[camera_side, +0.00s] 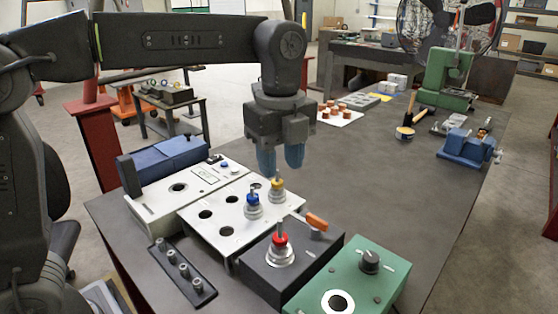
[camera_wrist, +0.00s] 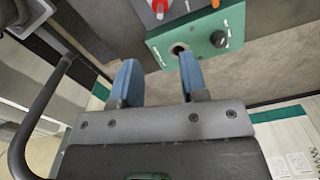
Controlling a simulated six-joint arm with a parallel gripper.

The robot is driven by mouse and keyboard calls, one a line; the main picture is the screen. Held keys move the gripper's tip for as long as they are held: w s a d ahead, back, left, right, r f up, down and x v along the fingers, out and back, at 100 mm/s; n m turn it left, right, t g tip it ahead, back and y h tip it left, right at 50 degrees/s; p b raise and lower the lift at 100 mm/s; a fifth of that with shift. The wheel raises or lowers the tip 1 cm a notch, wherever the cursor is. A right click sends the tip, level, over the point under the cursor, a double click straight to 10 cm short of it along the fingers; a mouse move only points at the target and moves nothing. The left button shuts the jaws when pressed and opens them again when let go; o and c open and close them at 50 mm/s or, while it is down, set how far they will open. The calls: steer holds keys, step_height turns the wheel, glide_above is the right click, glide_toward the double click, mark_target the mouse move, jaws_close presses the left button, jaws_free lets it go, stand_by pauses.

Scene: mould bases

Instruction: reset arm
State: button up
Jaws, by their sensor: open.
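My gripper (camera_side: 281,160) is open and empty, with its two blue fingers pointing down above the white plate with round holes (camera_side: 214,228). A blue-collared part (camera_side: 253,205) and a yellow-collared part (camera_side: 277,188) stand upright on that plate, just below the fingers. A red-collared part (camera_side: 280,250) stands on the dark grey box (camera_side: 310,262). In the wrist view the gripper's fingers (camera_wrist: 158,80) are spread apart with nothing between them. The red-collared part (camera_wrist: 160,8) shows at the top edge there.
A green box (camera_side: 362,280) with a black knob and a round hole stands at the front right. A white box (camera_side: 160,205) and a black strip with several pegs (camera_side: 182,270) are at the left. A blue vise (camera_side: 467,145) stands far right. The table's middle right is clear.

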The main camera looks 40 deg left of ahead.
steer(key=s+a+f+n+t, duration=0.2)
steer(key=s+a+f+n, duration=0.1)
steer(key=s+a+n, duration=0.3)
steer(key=s+a+f+n+t, duration=0.3)
steer(key=s+a+n, duration=0.3)
steer(key=s+n, duration=0.4)
steer(key=f+n, duration=0.1)
steer(key=n, duration=0.3)
steer(key=shift+s+a+n+t, duration=0.25)
steer(key=shift+s+n+t, duration=0.05)
steer(key=shift+s+n, duration=0.1)
steer(key=shift+w, duration=0.15)
steer(key=shift+c, duration=0.2)
